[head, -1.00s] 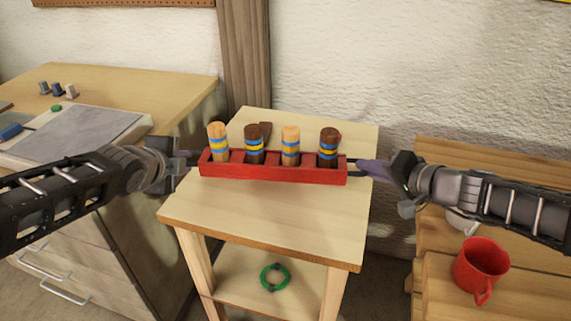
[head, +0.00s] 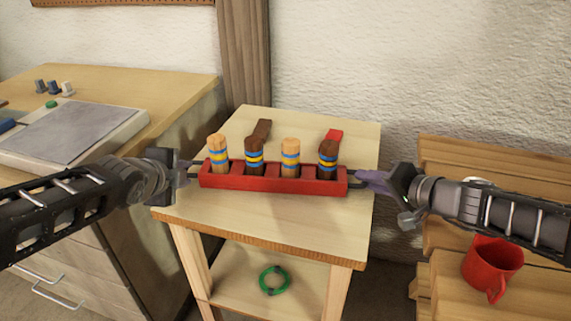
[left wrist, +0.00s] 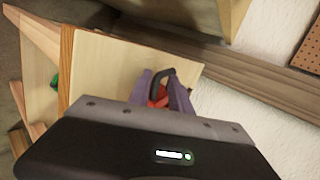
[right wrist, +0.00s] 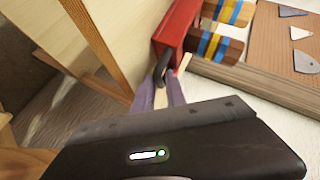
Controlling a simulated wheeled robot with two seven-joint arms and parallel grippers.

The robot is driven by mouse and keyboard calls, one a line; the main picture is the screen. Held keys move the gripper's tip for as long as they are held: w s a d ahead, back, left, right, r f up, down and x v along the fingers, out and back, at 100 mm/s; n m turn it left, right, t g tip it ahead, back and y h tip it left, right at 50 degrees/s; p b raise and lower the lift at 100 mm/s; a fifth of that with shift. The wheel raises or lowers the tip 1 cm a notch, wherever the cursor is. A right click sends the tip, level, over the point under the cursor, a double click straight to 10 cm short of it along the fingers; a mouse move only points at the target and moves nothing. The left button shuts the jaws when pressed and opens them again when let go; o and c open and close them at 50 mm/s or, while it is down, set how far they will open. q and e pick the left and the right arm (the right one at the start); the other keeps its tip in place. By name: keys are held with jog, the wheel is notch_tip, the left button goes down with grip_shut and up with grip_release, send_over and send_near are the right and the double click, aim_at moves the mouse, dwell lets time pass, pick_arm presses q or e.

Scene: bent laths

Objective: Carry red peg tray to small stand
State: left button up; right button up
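The red peg tray (head: 270,184) is level over the small stand (head: 290,218), across the middle of its top. I cannot tell whether it touches the top. Several banded pegs stand upright in it, two pale and two dark brown. My left gripper (head: 190,172) is shut on the tray's left black handle, which also shows between the purple fingers in the left wrist view (left wrist: 166,94). My right gripper (head: 358,178) is shut on the right handle, seen between the fingers in the right wrist view (right wrist: 164,82).
A dark brown piece (head: 262,130) and a red piece (head: 333,135) show behind the tray. A green ring (head: 274,280) lies on the stand's lower shelf. A desk (head: 130,85) stands left; a red mug (head: 492,265) sits on wooden furniture at right. The stand's front top is clear.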

pick_arm(q)
jog(key=o, duration=0.3)
pick_arm(e)
jog(key=o, duration=0.3)
pick_arm(q)
jog(key=shift+s+r, duration=0.1)
jog(key=shift+r, duration=0.05)
jog(key=shift+v, duration=3.9)
pick_arm(e)
jog(key=shift+d, duration=0.1)
pick_arm(q)
jog(key=shift+r, duration=0.1)
